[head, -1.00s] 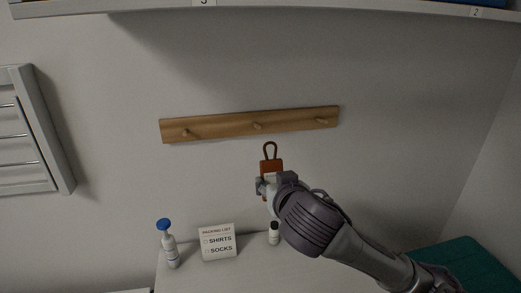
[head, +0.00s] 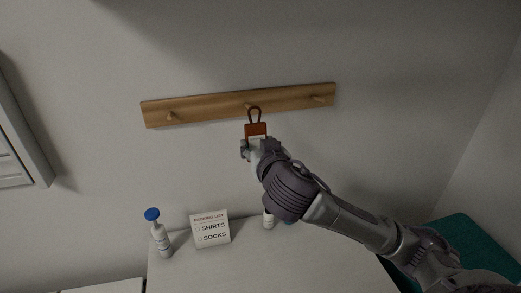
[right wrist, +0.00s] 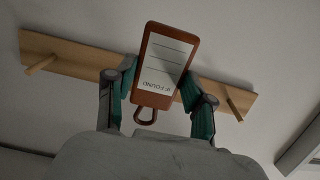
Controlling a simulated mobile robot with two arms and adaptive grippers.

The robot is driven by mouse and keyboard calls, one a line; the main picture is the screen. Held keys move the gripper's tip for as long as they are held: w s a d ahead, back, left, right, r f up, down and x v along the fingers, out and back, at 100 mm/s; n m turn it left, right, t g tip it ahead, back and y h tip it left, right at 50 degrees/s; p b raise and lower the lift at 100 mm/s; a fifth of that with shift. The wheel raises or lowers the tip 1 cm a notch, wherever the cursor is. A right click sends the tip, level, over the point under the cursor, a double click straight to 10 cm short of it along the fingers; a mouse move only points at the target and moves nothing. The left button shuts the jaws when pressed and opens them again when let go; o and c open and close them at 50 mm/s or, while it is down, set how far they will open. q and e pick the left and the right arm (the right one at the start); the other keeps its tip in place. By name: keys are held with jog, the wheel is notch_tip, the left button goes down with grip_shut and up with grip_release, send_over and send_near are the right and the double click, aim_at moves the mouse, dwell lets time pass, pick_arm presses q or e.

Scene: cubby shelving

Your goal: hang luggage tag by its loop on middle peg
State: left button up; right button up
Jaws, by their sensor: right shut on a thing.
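The luggage tag (head: 256,131) is orange-brown with a white label and a dark loop (head: 255,114) standing up from its top. My right gripper (head: 254,148) is shut on the tag and holds it upright in front of the wooden peg rail (head: 205,106). In the head view the loop overlaps the middle peg (head: 247,105); I cannot tell whether it is around the peg or only in front of it. The right wrist view shows the tag (right wrist: 163,70) between my fingers, its label inverted, with two pegs to the sides and the middle peg hidden. My left gripper is not in view.
Below the rail, a white surface (head: 260,262) holds a blue-topped pump bottle (head: 160,236), a packing list card (head: 210,229) and a small white bottle (head: 268,220). A teal object (head: 470,250) is at the lower right. The wall around the rail is clear.

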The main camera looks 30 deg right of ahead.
jog(key=shift+w+d, duration=0.1)
jog(key=shift+w, duration=0.35)
jog(key=shift+x, duration=1.3)
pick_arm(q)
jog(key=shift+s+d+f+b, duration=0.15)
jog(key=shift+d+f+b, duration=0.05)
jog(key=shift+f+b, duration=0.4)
pick_arm(e)
jog(key=shift+x, duration=1.15)
jog(key=shift+f, duration=0.1)
jog(key=o, duration=1)
